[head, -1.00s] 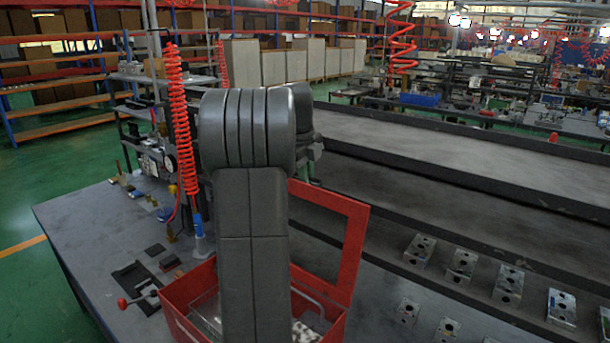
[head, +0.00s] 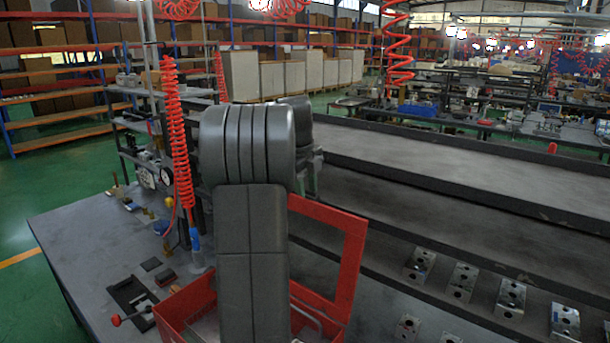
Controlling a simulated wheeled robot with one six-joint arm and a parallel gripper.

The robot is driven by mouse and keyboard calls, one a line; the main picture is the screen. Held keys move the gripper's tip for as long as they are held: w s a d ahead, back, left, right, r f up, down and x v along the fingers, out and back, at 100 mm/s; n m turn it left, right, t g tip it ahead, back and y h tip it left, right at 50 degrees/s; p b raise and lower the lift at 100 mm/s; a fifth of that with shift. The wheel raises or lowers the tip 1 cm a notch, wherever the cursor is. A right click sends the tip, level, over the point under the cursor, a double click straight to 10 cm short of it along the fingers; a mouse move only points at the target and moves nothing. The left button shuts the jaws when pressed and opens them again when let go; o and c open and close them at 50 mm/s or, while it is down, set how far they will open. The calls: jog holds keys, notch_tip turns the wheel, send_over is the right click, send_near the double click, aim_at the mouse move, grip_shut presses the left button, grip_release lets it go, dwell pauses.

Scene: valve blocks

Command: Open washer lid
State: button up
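The washer is a red box (head: 184,311) at the bottom middle of the head view, on the grey workbench. Its lid, a red frame with an open middle (head: 351,262), stands raised and tilted at the right side of the box. A metal bar shows inside the box, and the rest of the inside is largely covered by my grey arm. My arm rises in front of the box and hides its middle. My gripper is not visible in this view.
Several metal valve blocks (head: 510,298) stand in rows at the right. A red coiled air hose (head: 178,135) hangs left of my arm. A black tray with a red-knobbed tool (head: 128,297) lies left of the box. The bench's left part (head: 85,235) is mostly clear.

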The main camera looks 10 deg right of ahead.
notch_tip(320, 180, up, 14)
jog(key=s+a, duration=0.1)
jog(key=a, duration=0.1)
jog(key=shift+s+f, duration=0.25)
jog(key=shift+s, duration=0.1)
notch_tip(320, 180, down, 10)
jog(key=w+d, duration=0.1)
jog(key=shift+w+d+f, duration=0.2)
jog(key=shift+d+f, duration=0.05)
jog(key=shift+d, duration=0.05)
dwell(0.4)
